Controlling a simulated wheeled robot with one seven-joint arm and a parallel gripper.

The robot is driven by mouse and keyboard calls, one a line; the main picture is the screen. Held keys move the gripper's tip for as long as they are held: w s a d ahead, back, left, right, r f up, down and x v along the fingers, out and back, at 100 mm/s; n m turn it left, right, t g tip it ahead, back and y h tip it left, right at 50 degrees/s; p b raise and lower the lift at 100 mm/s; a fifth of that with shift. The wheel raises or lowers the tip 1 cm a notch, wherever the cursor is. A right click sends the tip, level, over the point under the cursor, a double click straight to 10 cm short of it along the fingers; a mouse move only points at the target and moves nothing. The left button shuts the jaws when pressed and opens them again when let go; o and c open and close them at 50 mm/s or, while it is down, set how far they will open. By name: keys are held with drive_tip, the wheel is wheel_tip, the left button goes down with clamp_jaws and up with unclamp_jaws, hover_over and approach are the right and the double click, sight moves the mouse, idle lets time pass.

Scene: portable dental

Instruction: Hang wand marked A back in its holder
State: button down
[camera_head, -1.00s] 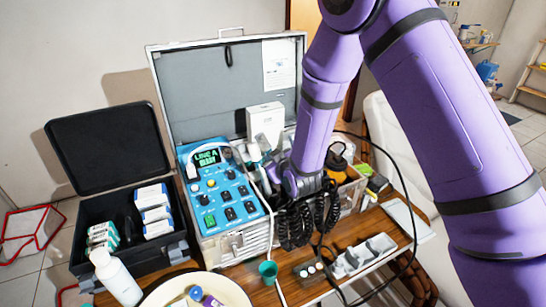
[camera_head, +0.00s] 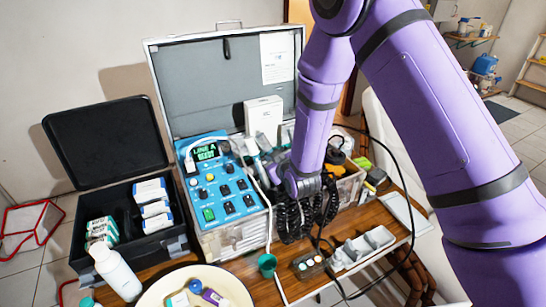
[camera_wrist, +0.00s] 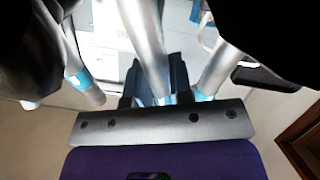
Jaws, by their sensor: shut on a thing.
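My gripper (camera_wrist: 155,85) is shut on a silvery wand (camera_wrist: 143,35) in the wrist view, which runs between its dark fingers. Similar silvery wands with blue bands stand close by, one on the left (camera_wrist: 82,75) and one on the right (camera_wrist: 215,70). No letter A is readable on any of them. In the head view my gripper (camera_head: 274,163) is at the right side of the blue control panel (camera_head: 222,190), by the wand row. The holder and the held wand's seating are largely hidden by my arm. The panel's display (camera_head: 207,152) shows "LINE A" above a blurry second word.
Black coiled hoses (camera_head: 295,220) hang below my wrist, and a dark cable loops over the right of the wooden table (camera_head: 240,275). A white box (camera_head: 263,117) stands behind my gripper. A green cup (camera_head: 267,264), grey tray (camera_head: 362,248) and cream basin (camera_head: 150,296) sit in front.

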drive_tip(key=shift+s+a+f, duration=0.1)
drive_tip(key=shift+s+f, duration=0.25)
drive_tip(key=shift+f, duration=0.05)
drive_tip(key=c, duration=0.9)
unclamp_jaws()
drive_tip(key=shift+w, duration=0.1)
drive_tip(key=shift+r, duration=0.1)
drive_tip(key=v, duration=0.8)
drive_tip(key=shift+w, duration=0.1)
idle(0.4)
